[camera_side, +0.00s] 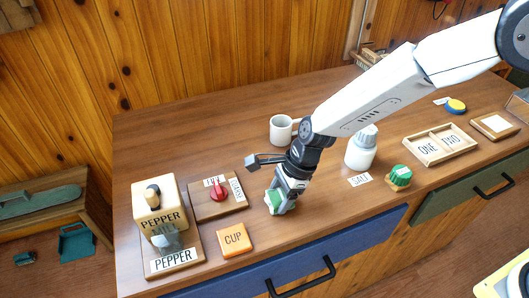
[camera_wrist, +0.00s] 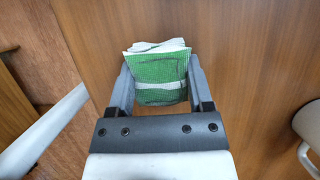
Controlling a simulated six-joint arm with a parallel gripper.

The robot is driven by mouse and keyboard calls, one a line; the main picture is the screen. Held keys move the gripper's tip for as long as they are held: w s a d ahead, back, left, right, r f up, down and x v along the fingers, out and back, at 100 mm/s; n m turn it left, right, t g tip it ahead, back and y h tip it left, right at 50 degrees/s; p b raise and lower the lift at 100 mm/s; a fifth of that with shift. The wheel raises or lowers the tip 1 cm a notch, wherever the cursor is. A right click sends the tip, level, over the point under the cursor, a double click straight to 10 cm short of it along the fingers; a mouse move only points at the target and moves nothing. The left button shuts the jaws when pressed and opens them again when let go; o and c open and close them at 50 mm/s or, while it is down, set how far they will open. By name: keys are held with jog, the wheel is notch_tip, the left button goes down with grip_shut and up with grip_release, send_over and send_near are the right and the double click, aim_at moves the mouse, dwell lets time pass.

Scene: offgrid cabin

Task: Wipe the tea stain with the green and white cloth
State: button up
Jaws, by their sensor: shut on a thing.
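The folded green and white cloth (camera_side: 270,203) is between the fingers of my gripper (camera_side: 281,203), low at the tabletop in the side view. The wrist view shows the cloth (camera_wrist: 160,70) as a green checked bundle with a white band and white folded edges, with one finger of my gripper (camera_wrist: 160,88) on each side of it. My gripper is shut on the cloth. I cannot tell whether the cloth touches the wood. I cannot make out a tea stain in either view; the area under the cloth is hidden.
On the table (camera_side: 190,125) stand a white mug (camera_side: 281,131) behind my gripper and a salt bottle (camera_side: 360,154) to its right. A board with a red knob (camera_side: 219,190), a pepper mill (camera_side: 157,205) and an orange CUP square (camera_side: 236,239) are left. The back left is clear.

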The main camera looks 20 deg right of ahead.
aim_at(280, 216)
jog(key=shift+s, duration=0.8)
jog(key=shift+s, duration=0.2)
jog(key=shift+s, duration=0.7)
jog(key=shift+w, duration=0.15)
jog(key=shift+w, duration=0.8)
jog(key=shift+w, duration=0.25)
jog(key=shift+w, duration=0.65)
jog(key=shift+w, duration=0.25)
